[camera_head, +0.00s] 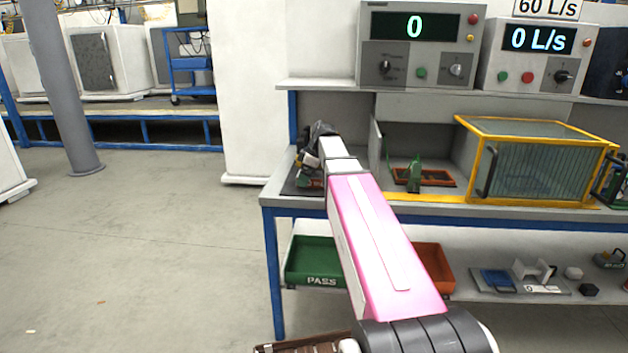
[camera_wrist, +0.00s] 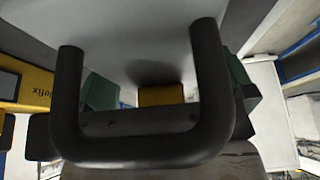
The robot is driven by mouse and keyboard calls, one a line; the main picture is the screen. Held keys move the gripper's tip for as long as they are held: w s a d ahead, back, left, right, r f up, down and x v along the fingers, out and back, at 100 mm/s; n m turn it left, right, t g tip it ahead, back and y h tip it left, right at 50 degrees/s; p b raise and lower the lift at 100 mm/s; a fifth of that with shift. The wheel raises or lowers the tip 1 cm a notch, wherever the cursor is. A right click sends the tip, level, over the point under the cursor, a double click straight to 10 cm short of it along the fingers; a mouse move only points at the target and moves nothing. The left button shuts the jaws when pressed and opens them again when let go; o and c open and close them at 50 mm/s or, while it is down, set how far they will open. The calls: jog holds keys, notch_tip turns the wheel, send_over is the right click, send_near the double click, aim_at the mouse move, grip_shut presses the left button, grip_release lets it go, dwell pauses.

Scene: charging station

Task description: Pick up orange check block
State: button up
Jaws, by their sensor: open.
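My gripper (camera_head: 311,168) is low over the left end of the workbench, at a dark mat (camera_head: 290,188). It is open, but its fingertips are hard to make out in the head view. In the wrist view, a small orange-yellow patch (camera_wrist: 161,95) shows at the centre, behind a dark U-shaped bar. It may be the orange check block, but I cannot tell for sure. The bar and dark parts hide most of it. Small green and reddish bits show beside my gripper in the head view, too small to identify.
A fixture with a green clamp (camera_head: 414,175) and a yellow-framed guard box (camera_head: 540,160) stand right on the bench. Control boxes (camera_head: 420,45) sit on the shelf above. A green PASS bin (camera_head: 313,262) and an orange bin (camera_head: 434,268) are below. Floor at left is clear.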

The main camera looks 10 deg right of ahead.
jog(key=c, duration=1.1)
jog(key=shift+r, duration=0.15)
